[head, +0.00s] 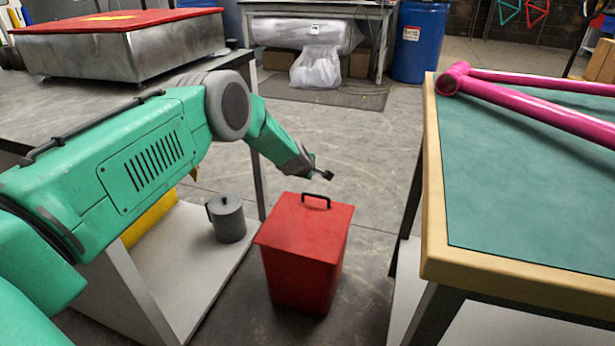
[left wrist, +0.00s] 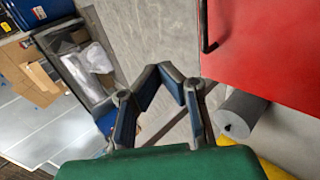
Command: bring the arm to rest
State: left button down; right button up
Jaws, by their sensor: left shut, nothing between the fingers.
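My left arm, green with grey joints, comes in from the left in the head view and reaches out over the gap between the two benches. My left gripper (head: 324,175) is small and dark at its end, above and just behind the handle of the red bin (head: 305,240), apart from it. In the left wrist view the gripper's fingers (left wrist: 163,76) come together at their tips, shut and empty. The red bin's lid (left wrist: 265,45) and black handle show at the upper right there. My right gripper is in neither view.
A green-topped bench (head: 530,190) with a pink frame (head: 540,103) stands on the right. On the left, a grey bench (head: 60,90) has a lower shelf (head: 185,275) with a grey can (head: 227,218). A blue drum (head: 420,40) stands at the back. The floor behind the bin is clear.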

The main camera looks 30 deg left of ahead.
pick_arm(q)
notch_tip(320, 180, up, 9)
jog(key=s+p, duration=0.2)
jog(key=p, duration=0.1)
